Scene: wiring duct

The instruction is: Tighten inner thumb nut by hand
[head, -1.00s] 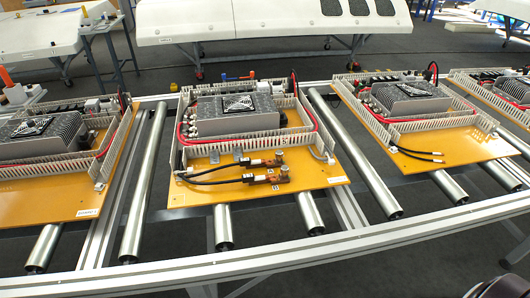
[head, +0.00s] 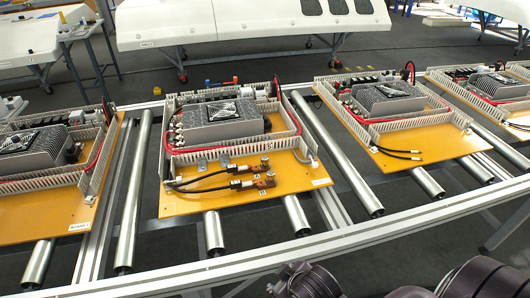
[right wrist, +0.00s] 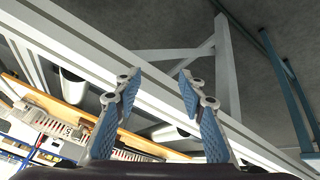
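In the head view the middle board (head: 290,187) lies on the roller conveyor. Two black cables with copper-coloured ends run to its front right, where the terminals with the thumb nuts (head: 262,177) sit. The nuts are too small to tell inner from outer. My right gripper (right wrist: 157,80) shows in the right wrist view with its two blue-padded fingers apart and nothing between them. It is beside the conveyor's front rail, away from the terminals. Dark parts of my arm show at the bottom right of the head view. My left gripper is not in view.
Similar boards with grey finned units and slotted ducts lie to the left (head: 44,220) and right (head: 425,140). Bare steel rollers (head: 335,150) show between them. The aluminium front rail (head: 240,269) borders the conveyor. White panels on stands are behind.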

